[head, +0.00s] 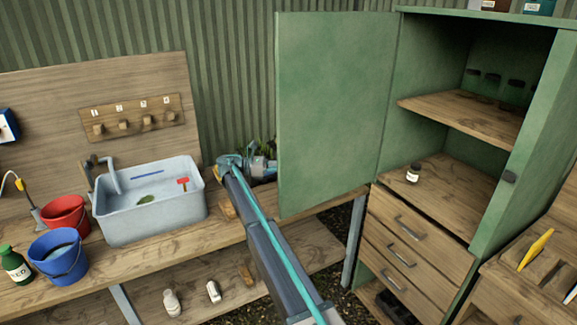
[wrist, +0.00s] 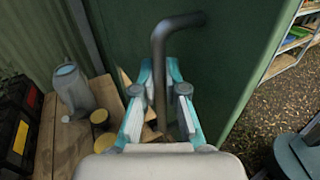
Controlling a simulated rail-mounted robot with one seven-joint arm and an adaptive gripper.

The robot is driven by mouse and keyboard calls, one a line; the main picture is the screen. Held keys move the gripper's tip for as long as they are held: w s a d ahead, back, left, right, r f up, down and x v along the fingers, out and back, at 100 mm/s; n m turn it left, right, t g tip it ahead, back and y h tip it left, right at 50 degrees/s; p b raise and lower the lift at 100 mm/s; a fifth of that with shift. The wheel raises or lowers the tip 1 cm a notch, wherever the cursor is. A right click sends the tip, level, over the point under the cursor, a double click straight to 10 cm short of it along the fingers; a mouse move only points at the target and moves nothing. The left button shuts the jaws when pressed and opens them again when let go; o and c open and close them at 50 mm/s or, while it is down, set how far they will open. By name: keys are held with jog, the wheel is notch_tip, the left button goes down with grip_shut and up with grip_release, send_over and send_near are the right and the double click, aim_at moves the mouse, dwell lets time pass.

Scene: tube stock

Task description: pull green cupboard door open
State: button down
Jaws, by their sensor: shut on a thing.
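The green cupboard door (head: 335,110) stands wide open in the head view, swung out to the left of the green cupboard (head: 415,90), whose shelves show. My gripper (head: 262,166) is at the door's left edge, partly hidden behind it. In the wrist view, the dark bent bar handle (wrist: 160,62) stands out from the green door (wrist: 235,70). My gripper's teal fingers (wrist: 162,85) lie on either side of the handle and are shut on it. The handle is hidden in the head view.
A wooden bench (head: 185,240) with a grey sink (head: 150,215), a red bucket (head: 64,212) and a blue bucket (head: 60,257) is left of my arm. A small jar (head: 413,173) stands inside the cupboard. Drawers (head: 400,250) lie below. A grey watering can (wrist: 74,90) stands left of the handle.

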dwell(0.3)
jog(key=c, duration=1.2)
grip_release()
jog(key=shift+d, duration=0.15)
jog(key=shift+r, duration=0.1)
